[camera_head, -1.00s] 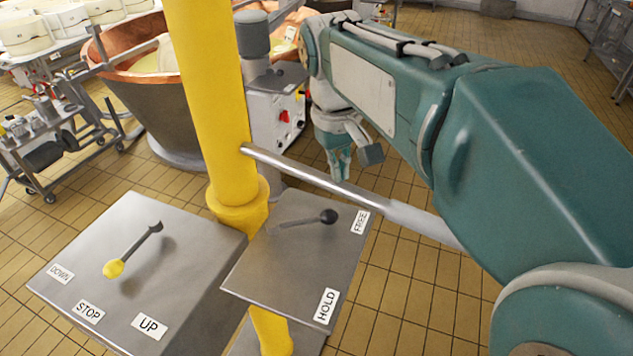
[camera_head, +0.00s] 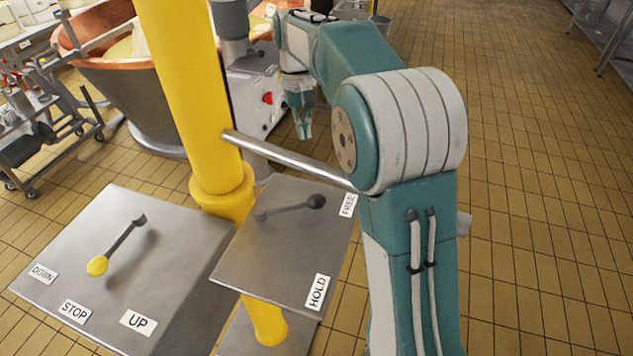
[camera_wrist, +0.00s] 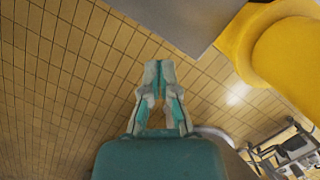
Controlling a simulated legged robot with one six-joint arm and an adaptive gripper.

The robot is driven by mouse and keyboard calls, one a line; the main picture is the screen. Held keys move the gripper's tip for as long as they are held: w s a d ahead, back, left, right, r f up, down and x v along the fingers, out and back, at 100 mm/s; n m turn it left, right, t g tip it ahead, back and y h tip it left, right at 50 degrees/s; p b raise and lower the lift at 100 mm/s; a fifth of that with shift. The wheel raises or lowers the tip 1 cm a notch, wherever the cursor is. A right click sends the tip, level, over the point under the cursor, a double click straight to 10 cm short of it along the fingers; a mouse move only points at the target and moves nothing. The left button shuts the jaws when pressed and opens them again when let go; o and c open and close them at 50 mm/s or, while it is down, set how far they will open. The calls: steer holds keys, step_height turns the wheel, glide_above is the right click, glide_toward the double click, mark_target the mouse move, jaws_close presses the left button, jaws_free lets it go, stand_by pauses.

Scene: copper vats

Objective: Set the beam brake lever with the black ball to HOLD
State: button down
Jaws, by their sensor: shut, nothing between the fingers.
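The beam brake lever with the black ball (camera_head: 316,201) is on the right-hand grey metal plate (camera_head: 285,262). Its arm points right, with the ball close to the FREE label (camera_head: 348,205). The HOLD label (camera_head: 317,292) is at the plate's near right corner, away from the ball. My gripper (camera_head: 306,135) hangs fingers down beyond the plate, in front of the control box, apart from the lever. In the wrist view my gripper (camera_wrist: 158,64) is shut and empty over the tiled floor. A grey plate edge (camera_wrist: 185,22) shows at the top there; the lever does not.
A yellow post (camera_head: 188,90) stands behind the plates, with a metal bar (camera_head: 290,158) running right from it. A second plate at left has a yellow-ball lever (camera_head: 97,266) and DOWN, STOP, UP labels. A copper vat (camera_head: 115,70) stands behind. Open floor lies right.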

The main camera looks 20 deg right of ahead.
mark_target(298, 206)
steer(key=x, duration=0.9)
steer(key=shift+f, duration=0.35)
steer(key=s, duration=0.3)
steer(key=shift+a+f, duration=0.25)
steer(key=shift+s, duration=0.55)
steer(key=shift+f, duration=0.1)
steer(key=shift+s+d+m, duration=0.2)
steer(key=shift+s+m, duration=0.6)
steer(key=shift+s, duration=0.05)
steer(key=shift+w, duration=0.15)
